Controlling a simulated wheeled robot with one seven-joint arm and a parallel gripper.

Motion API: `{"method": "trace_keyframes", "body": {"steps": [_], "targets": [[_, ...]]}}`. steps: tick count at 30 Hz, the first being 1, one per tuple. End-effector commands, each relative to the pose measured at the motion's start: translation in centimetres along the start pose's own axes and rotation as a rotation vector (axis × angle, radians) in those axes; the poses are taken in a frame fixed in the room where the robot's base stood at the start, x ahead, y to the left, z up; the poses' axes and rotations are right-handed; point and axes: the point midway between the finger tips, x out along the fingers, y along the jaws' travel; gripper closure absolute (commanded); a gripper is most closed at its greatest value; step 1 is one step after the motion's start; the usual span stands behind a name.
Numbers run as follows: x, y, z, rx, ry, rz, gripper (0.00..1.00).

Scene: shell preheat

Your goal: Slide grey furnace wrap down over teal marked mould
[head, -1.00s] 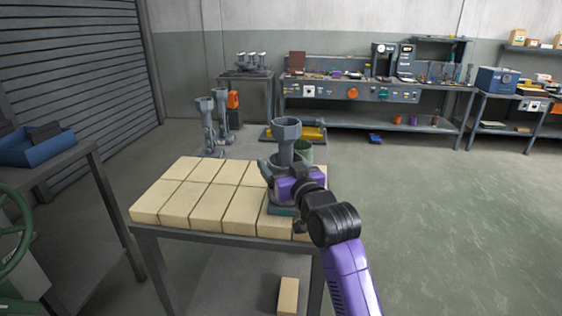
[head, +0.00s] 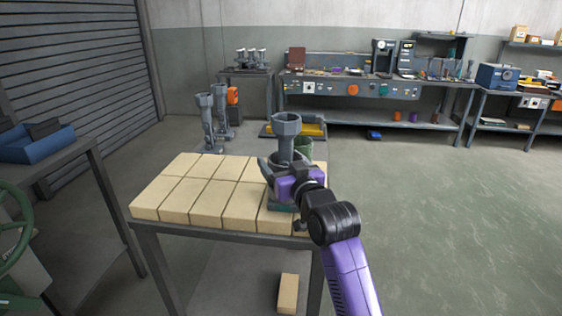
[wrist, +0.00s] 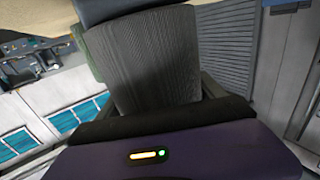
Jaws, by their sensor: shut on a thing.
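The mould (head: 287,124) stands upright at the right end of the brick-topped table, with a grey flared cup at its top. A teal mark (head: 283,209) shows near its foot. The grey furnace wrap (wrist: 155,55) fills the middle of the wrist view as a ribbed sleeve. My gripper (head: 282,168) is shut on the wrap, a finger on each side, low around the mould. The mould's cup rises above the wrap. My purple gripper body covers much of the wrap in the head view, so the gap at its lower edge cannot be told.
Pale bricks (head: 198,189) cover the table's top; the part left of the mould is clear. A green container (head: 304,149) is behind the mould. Other grey cup-topped pieces (head: 207,120) stand beyond the table. Workbenches line the back wall. Open floor lies right.

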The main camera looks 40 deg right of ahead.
Motion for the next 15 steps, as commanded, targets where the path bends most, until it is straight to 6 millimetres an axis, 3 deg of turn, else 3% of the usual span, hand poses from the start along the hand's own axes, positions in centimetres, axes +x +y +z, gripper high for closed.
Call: {"method": "trace_keyframes", "body": {"steps": [3, 4, 7, 15], "targets": [[0.0, 0.0, 0.02, 0.0, 0.0, 0.0, 0.63], [0.0, -0.01, 0.02, 0.0, 0.0, 0.0, 0.21], [0.0, -0.01, 0.02, 0.0, 0.0, 0.0, 0.01], [-0.15, -0.01, 0.08, 0.0, -0.001, 0.0, 0.0]]}}
